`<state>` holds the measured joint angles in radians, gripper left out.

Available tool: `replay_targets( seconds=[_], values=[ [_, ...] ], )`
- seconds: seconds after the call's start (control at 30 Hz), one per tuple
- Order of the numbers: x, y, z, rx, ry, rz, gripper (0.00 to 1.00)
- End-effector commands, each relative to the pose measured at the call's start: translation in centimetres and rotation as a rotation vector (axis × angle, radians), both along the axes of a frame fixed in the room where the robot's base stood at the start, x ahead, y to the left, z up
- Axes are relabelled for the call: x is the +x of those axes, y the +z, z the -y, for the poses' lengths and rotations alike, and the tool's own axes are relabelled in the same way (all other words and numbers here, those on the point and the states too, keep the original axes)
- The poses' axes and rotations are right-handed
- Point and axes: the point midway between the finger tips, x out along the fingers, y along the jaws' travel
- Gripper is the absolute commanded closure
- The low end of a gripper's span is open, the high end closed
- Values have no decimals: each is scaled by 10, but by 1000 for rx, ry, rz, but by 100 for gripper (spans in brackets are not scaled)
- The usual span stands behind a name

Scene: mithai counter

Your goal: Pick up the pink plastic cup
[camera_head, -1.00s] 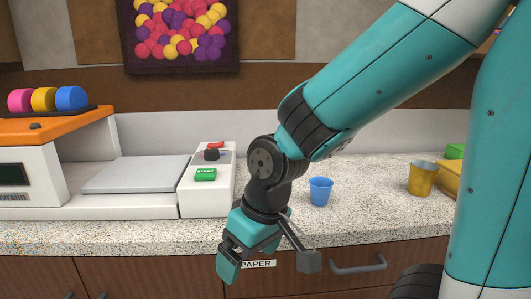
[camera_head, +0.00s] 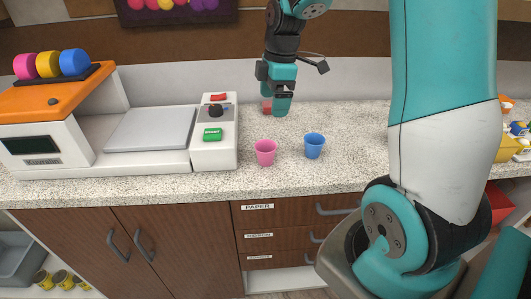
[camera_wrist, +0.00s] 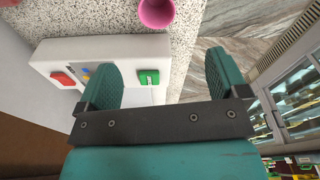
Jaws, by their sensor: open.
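The pink plastic cup (camera_head: 265,152) stands upright on the speckled counter, right of the white control box and left of a blue cup (camera_head: 314,146). My gripper (camera_head: 278,104) hangs above the counter behind the pink cup, apart from it. In the wrist view my gripper (camera_wrist: 163,72) has its two teal fingers spread wide with nothing between them. The pink cup (camera_wrist: 156,12) shows there at the top edge, partly cut off, beyond the fingertips.
The white control box (camera_head: 213,150) with a green START button and a scale plate (camera_head: 150,128) stand at left. A small red thing (camera_head: 267,106) is partly hidden by my gripper. A yellow container (camera_head: 512,148) is at the right. Drawers (camera_head: 285,225) are below the counter.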

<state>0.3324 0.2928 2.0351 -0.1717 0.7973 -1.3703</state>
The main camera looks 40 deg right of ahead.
Motion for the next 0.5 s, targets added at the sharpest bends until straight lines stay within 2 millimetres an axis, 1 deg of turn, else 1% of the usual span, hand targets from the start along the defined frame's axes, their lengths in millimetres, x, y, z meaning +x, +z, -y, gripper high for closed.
replay_targets(
  seconds=[0.13,0.4,0.5],
  values=[
    [1,-23,-2,4,16,-6,8],
    [4,-84,-9,3,13,-6,8],
    [5,-101,-11,2,13,-5,8]
  ],
)
